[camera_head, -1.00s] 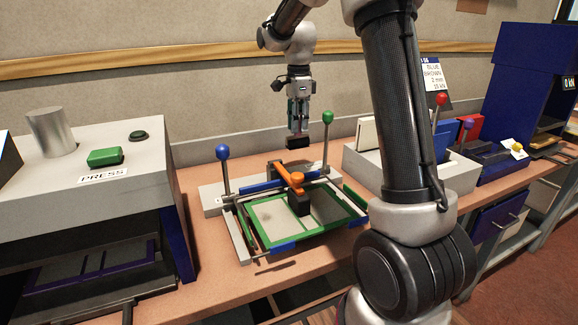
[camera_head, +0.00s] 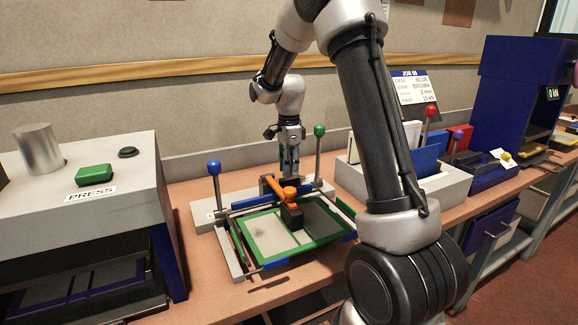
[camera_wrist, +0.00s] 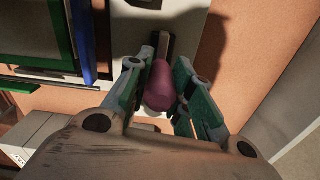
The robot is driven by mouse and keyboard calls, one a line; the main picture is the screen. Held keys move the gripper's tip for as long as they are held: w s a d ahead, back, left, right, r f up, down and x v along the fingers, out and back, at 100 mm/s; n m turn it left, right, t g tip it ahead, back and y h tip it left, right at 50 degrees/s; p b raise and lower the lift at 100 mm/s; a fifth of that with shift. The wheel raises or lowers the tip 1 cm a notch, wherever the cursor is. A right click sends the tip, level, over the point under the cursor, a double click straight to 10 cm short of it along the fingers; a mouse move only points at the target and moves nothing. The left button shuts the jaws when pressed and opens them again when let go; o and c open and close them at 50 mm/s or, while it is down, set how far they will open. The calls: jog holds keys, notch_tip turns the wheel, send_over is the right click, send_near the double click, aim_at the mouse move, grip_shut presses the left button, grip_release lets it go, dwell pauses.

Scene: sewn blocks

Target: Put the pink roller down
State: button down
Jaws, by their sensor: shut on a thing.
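My gripper (camera_wrist: 164,82) is shut on the pink roller (camera_wrist: 172,84) in the wrist view. Its green-padded fingers lie on both sides of the pink handle. The roller's dark end (camera_wrist: 166,47) points away from the palm, over a pale grey surface. In the head view my gripper (camera_head: 289,160) points down at the back of the printing frame (camera_head: 262,246). The roller's dark end there is low, just behind the orange-handled tool (camera_head: 285,191). I cannot tell whether it touches the surface below.
Blue-knobbed (camera_head: 214,168) and green-knobbed (camera_head: 319,131) posts stand either side of my gripper. The grey press (camera_head: 85,215) is left, and a pale rack (camera_head: 440,188) with coloured panels is right. Bare bench (camera_head: 190,192) shows left of the frame.

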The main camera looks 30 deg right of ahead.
jog(key=c, duration=1.3)
grip_release()
jog(key=shift+f, duration=0.1)
jog(key=shift+o, duration=0.2)
notch_tip(320, 180, up, 12)
jog(key=shift+r, duration=0.15)
jog(key=s+r+n+t, duration=0.1)
jog(key=s+r+n, duration=0.2)
jog(key=s+n, duration=0.55)
jog(key=s+r+n+t, duration=0.2)
jog(key=s+r+n, duration=0.2)
jog(key=s, duration=1)
jog(key=s+a+f+n+t, duration=0.1)
jog(key=s+f+n, duration=0.3)
jog(key=s+n, duration=0.3)
jog(key=s, duration=0.3)
jog(key=shift+f, duration=0.25)
